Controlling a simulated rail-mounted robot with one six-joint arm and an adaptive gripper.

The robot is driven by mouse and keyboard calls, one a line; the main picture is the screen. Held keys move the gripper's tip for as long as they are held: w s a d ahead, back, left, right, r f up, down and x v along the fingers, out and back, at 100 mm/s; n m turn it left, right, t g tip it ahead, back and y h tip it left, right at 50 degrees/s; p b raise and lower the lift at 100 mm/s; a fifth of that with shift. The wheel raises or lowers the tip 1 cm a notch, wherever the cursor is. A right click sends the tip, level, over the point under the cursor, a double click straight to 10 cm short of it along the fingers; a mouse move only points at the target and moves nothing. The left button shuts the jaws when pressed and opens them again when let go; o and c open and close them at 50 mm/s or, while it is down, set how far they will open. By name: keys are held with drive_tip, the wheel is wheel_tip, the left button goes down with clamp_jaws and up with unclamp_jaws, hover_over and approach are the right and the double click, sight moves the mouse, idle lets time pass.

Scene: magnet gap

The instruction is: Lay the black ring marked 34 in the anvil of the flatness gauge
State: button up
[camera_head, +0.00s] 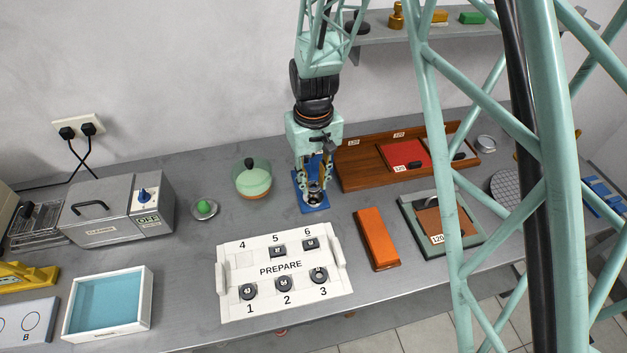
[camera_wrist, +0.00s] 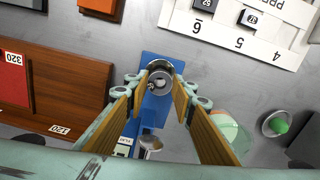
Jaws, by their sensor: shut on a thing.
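The flatness gauge has a blue base (camera_head: 316,207) and stands on the bench under my gripper. Its blue base shows in the wrist view too (camera_wrist: 157,118), with a grey round cup at the end. My gripper (camera_head: 315,187) points down over the gauge, shut on a small round ring-like thing (camera_wrist: 160,79) between its fingertips. I cannot read a number on it, nor tell whether it touches the anvil.
Place 4 is bare; dark blocks sit at 5 (camera_head: 277,251) and 6 (camera_head: 311,243).

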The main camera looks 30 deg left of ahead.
sight(314, 196)
drive_tip(key=shift+f+b, duration=0.75)
drive_tip(key=shift+f, duration=0.65)
drive_tip(key=shift+f, duration=0.25)
idle(0.7)
drive_tip(key=o, duration=0.9)
drive_tip(key=c, duration=0.6)
drive_tip(key=shift+o, duration=0.2)
drive_tip(key=shift+r, duration=0.1)
drive_tip(key=shift+r+p, duration=0.75)
drive_tip(key=shift+r, duration=1.4)
drive_tip(key=shift+o, duration=0.9)
